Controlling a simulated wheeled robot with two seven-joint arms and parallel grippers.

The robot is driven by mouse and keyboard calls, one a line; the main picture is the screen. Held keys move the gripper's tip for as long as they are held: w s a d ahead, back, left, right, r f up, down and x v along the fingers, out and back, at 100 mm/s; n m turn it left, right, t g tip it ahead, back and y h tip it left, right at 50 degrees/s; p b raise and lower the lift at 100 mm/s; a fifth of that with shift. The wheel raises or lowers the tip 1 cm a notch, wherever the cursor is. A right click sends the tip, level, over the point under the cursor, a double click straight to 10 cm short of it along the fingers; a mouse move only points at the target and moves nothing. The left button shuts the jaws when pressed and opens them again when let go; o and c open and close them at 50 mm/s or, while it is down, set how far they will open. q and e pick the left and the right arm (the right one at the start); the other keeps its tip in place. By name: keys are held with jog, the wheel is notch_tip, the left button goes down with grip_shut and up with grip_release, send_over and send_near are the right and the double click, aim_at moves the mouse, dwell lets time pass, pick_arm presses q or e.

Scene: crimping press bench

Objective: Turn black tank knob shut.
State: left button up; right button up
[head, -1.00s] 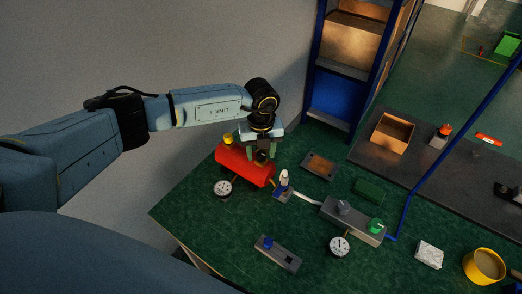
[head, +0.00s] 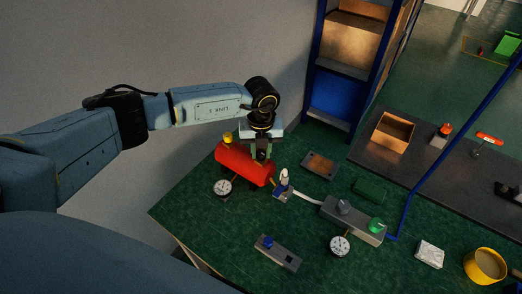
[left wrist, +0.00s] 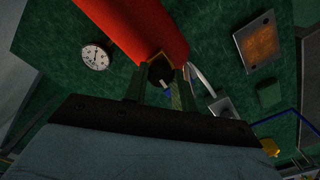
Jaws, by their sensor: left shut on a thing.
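The red tank (head: 244,164) lies on the green bench top at the left, and it also shows in the left wrist view (left wrist: 138,28). Its black knob (left wrist: 160,72) sits at the tank's end in the left wrist view, with a small pale mark on it. My left gripper (head: 261,151) is above the tank, pointing down. In the left wrist view its two fingers (left wrist: 160,82) are on either side of the knob and shut on it. In the head view the knob is mostly hidden by the fingers. My right gripper is not in view.
A yellow knob (head: 227,137) and a dial gauge (head: 222,187) are close by the tank. A blue-based valve (head: 283,185) stands right of it.

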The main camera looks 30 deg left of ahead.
aim_at(261, 152)
pick_arm(q)
jog(key=m+b, duration=0.1)
jog(key=m, duration=0.3)
jog(key=m+b, duration=0.2)
jog(key=m, duration=0.2)
jog(key=m+b, duration=0.2)
jog(key=m, duration=0.2)
jog(key=shift+m+b, duration=0.95)
jog(key=shift+m, duration=1.25)
jog(key=o, duration=1)
jog(key=shift+r, duration=0.1)
notch_tip(261, 152, up, 13)
jog(key=shift+r, duration=0.15)
